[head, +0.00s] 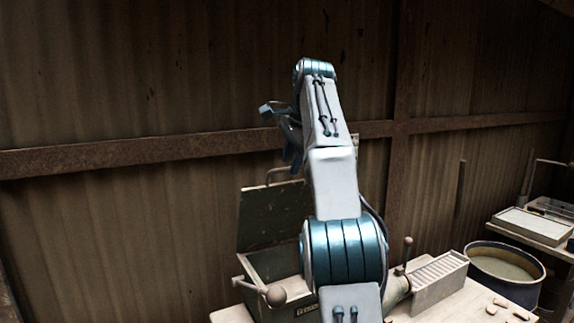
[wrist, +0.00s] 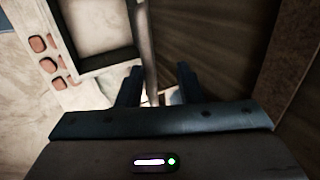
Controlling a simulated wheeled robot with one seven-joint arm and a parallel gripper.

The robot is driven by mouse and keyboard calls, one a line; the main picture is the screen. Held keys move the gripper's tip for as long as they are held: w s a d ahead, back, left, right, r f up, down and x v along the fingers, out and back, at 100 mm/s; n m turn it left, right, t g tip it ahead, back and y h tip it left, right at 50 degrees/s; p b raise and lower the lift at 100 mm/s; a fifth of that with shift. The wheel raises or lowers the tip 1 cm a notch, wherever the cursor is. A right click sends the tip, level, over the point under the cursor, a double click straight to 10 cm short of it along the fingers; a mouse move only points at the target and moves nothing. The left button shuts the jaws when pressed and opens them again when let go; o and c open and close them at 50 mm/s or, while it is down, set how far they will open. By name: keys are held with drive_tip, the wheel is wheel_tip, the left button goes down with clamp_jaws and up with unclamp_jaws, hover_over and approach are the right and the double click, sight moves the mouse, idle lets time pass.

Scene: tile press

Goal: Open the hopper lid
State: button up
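The hopper (head: 275,265) is a dark green box on the press, left of my arm in the head view. Its lid (head: 268,215) stands raised, roughly upright, at the back of the box. A pale bar handle (head: 283,172) shows at the lid's top edge. My gripper (head: 293,160) is above the lid, pointing down and partly hidden by my arm. In the wrist view my gripper (wrist: 158,88) has its two dark fingers apart. A grey bar (wrist: 147,45) runs down between them, closer to the left finger; I cannot tell whether it touches.
A ribbed pale tray (head: 438,280) and a round tub (head: 505,270) stand to the right. Several reddish tiles (wrist: 45,63) lie left in the wrist view. A corrugated wall (head: 130,220) closes the back.

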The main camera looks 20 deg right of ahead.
drive_tip(key=shift+s+r, duration=0.1)
drive_tip(key=shift+s, duration=0.05)
idle(0.3)
drive_tip(key=shift+c, duration=0.5)
drive_tip(key=shift+s+a, duration=0.1)
drive_tip(key=shift+a, duration=0.1)
drive_tip(key=s+d+t+y+b, duration=0.1)
drive_tip(key=s+d+t+b, duration=0.1)
drive_tip(key=s+t+b, duration=0.95)
drive_tip(key=shift+g, duration=0.55)
drive_tip(key=x, duration=0.4)
drive_tip(key=p+x, duration=0.1)
drive_tip(key=x, duration=0.3)
drive_tip(key=p+x, duration=0.1)
drive_tip(key=x, duration=0.3)
drive_tip(key=shift+a+f, duration=0.3)
drive_tip(key=shift+a, duration=0.05)
drive_tip(key=shift+s, duration=0.1)
drive_tip(key=shift+c, duration=0.4)
